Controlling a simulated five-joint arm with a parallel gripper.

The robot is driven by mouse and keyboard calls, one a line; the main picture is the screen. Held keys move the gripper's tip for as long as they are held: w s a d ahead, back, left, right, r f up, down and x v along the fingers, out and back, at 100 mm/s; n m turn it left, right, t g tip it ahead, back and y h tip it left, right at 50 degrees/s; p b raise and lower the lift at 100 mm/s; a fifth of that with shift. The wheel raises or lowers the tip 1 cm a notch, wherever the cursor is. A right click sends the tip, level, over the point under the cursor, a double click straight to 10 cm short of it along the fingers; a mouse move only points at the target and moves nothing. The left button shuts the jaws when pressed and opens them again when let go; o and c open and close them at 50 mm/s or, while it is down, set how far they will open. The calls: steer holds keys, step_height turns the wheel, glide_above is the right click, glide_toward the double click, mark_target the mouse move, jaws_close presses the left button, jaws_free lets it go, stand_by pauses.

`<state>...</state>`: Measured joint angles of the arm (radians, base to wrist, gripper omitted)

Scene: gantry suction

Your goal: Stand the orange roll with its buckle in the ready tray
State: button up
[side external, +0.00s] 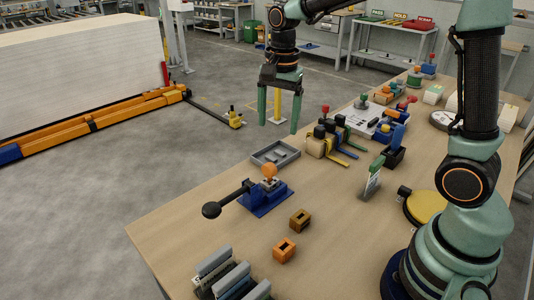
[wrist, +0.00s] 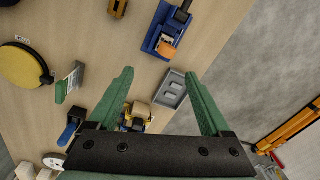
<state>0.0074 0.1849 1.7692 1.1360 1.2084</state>
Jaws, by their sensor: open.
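A rounded orange piece (side external: 270,171), which looks like the orange roll, sits on a blue fixture (side external: 262,202) with a black lever. It also shows in the wrist view (wrist: 168,50). I cannot make out a buckle on it. A small grey tray (side external: 276,153), possibly the ready tray, lies just behind the fixture; in the wrist view its rim (wrist: 166,103) and inner dividers show, with no roll in it. My gripper (side external: 278,128) is open and empty, fingers pointing down, in the air above the tray's far side. Its fingers also show in the wrist view (wrist: 159,76).
An orange block (side external: 284,251) and a brown block (side external: 300,220) lie in front of the fixture. A rack with coloured straps (side external: 338,138) stands right of the tray. Grey bars (side external: 228,277) are at the front edge. A yellow disc (side external: 427,208) lies near my base.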

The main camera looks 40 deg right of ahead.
mark_target(269, 164)
steer(key=w+f+m, duration=0.1)
steer(key=f+m, duration=0.1)
steer(key=w+f+m+g, duration=0.1)
steer(key=w+f, duration=0.1)
steer(key=shift+f+m, duration=0.2)
steer(key=shift+m, duration=0.2)
steer(key=f, duration=0.7)
steer(key=shift+s, duration=0.25)
steer(key=shift+f, duration=2.6)
jaws_close()
steer(key=shift+r, duration=0.15)
step_height(269, 164, up, 19)
steer(key=w+d+f, duration=0.9)
steer(key=w+d, duration=0.1)
steer(key=d, duration=0.2)
steer(key=shift+d+f, duration=0.35)
steer(key=shift+f, duration=0.05)
